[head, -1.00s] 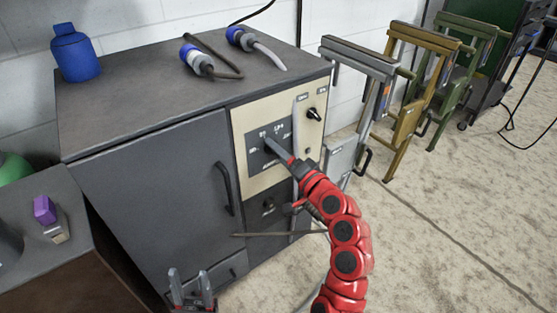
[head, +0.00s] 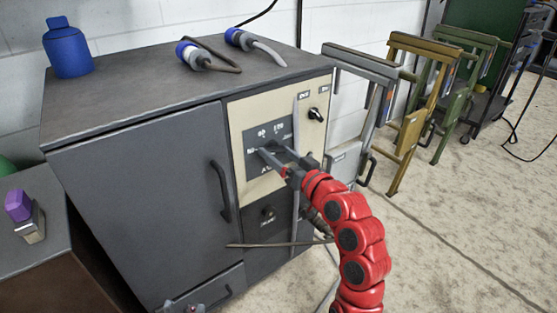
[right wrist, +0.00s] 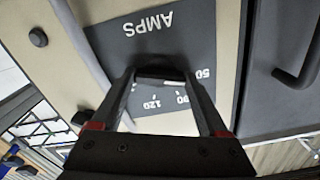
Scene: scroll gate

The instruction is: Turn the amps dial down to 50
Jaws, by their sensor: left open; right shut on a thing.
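The amps dial (right wrist: 160,77) sits on a dark plate (head: 252,138) on the cabinet's cream panel. My right gripper (head: 271,149) reaches the plate, its fingers around the dial and shut on it; they hide most of it in the head view. In the right wrist view, the fingertips (right wrist: 160,72) are on either side of the dial, under the upside-down AMPS label (right wrist: 145,24). The marks 50, 90 and 120 show; the dial's exact pointing is unclear. My left gripper (head: 186,308) is open and empty, low by the cabinet, mostly cut off by the picture's bottom edge.
The grey cabinet (head: 140,190) has a door handle (head: 221,191) left of the panel. A black knob (head: 315,114) and a hanging cable (head: 297,165) are near my right gripper. Folded stands (head: 420,100) stand to the right. Open floor lies at lower right.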

